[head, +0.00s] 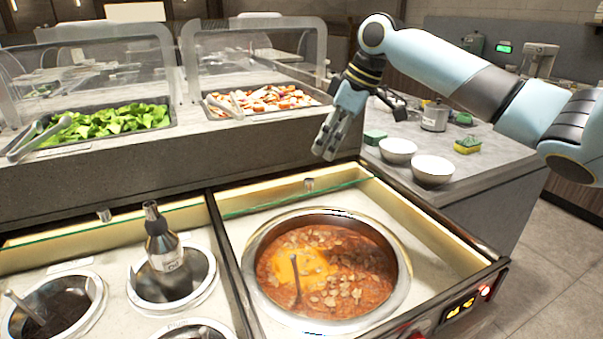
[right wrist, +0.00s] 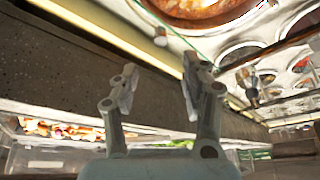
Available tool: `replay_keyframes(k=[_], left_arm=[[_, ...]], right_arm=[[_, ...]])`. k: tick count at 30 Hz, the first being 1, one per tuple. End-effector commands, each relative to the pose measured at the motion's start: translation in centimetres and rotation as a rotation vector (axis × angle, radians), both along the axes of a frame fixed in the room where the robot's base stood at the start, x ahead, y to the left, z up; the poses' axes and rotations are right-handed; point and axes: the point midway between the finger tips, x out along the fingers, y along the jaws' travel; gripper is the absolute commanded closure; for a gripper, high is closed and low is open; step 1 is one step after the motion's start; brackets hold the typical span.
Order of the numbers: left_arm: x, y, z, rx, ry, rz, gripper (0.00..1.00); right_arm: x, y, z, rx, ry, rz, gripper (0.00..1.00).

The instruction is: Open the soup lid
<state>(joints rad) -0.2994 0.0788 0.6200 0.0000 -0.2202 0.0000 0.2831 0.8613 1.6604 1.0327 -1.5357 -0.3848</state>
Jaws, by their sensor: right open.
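The soup (head: 335,270) fills a round steel well (head: 252,262) at the front right in the head view, with a spoon or ladle handle standing in it. A glass pane with a green edge (head: 265,207) and a small metal knob (head: 308,184) lies at the back of this section. I cannot tell whether clear glass covers the soup. My right gripper (head: 330,150) points down above and behind the knob, apart from it. In the right wrist view the right gripper (right wrist: 157,82) is open with nothing between its fingers; the soup well (right wrist: 205,22) shows at the top. My left gripper is out of view.
Behind are trays of greens (head: 105,123) and sliced food (head: 260,99) under clear guards. White bowls (head: 432,170) stand on the right counter.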

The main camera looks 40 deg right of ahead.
Motion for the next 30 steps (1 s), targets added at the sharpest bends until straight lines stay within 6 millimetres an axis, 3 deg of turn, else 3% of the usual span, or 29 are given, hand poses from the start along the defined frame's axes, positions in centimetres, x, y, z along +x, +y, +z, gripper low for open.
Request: replay_keyframes(k=[15,21,29,30], left_arm=[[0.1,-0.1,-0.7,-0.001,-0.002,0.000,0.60],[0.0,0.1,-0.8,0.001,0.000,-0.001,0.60],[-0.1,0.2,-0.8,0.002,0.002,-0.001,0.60],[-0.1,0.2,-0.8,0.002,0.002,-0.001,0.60]], right_arm=[[3.1,1.7,-8.4,0.005,0.002,-0.002,0.54],[3.5,1.9,-9.6,0.002,0.001,0.000,0.54],[3.6,1.9,-9.7,0.002,0.001,0.000,0.54],[3.6,1.9,-9.7,0.002,0.001,0.000,0.59]])
